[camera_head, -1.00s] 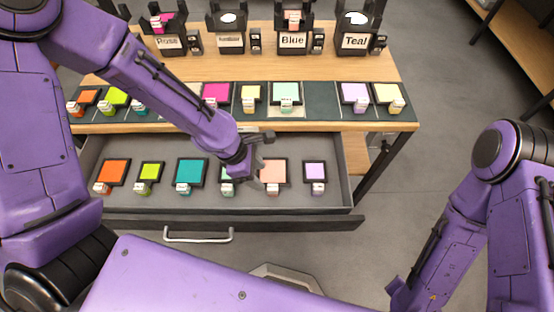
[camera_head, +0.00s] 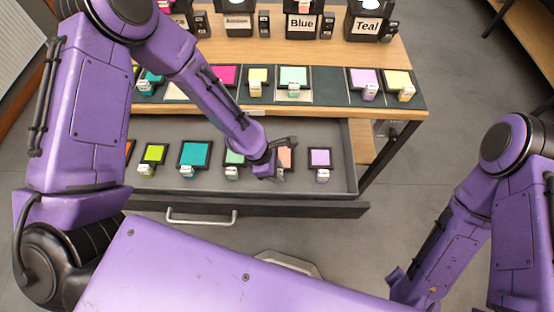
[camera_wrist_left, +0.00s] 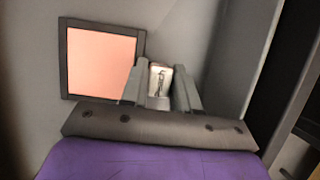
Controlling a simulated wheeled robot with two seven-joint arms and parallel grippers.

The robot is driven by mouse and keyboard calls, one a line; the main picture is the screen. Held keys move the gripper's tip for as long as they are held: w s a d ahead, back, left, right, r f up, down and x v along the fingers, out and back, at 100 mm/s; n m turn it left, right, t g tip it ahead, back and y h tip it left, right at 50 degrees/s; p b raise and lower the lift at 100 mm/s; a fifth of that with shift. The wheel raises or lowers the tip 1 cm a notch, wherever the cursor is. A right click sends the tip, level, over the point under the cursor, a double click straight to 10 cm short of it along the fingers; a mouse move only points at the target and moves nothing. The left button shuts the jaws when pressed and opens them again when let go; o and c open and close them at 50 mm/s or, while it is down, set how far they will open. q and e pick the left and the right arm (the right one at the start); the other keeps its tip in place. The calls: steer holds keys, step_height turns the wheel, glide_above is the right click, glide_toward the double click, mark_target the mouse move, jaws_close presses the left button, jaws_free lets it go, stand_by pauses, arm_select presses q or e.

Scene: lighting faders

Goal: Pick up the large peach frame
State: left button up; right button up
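The large peach frame (camera_head: 287,157) lies in the open drawer, partly hidden behind my left gripper. In the left wrist view it is a dark-rimmed square with a peach face (camera_wrist_left: 100,62), with a pale labelled block (camera_wrist_left: 160,80) at its right side. My left gripper (camera_head: 280,158) is down in the drawer at this frame. In the left wrist view its two fingers (camera_wrist_left: 160,86) stand close on both sides of the block, with hardly any gap, so it looks shut on it. The frame appears to rest on the drawer floor. My right gripper is out of view.
Lilac (camera_head: 320,158), mint (camera_head: 235,157), teal (camera_head: 195,154) and lime (camera_head: 154,153) frames share the drawer (camera_head: 330,190). More frames stand on the dark strip (camera_head: 327,85) of the table above. Labelled black holders, including Blue (camera_head: 302,23), are behind. The floor at right is clear.

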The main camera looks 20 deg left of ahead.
arm_select(q)
jaws_close()
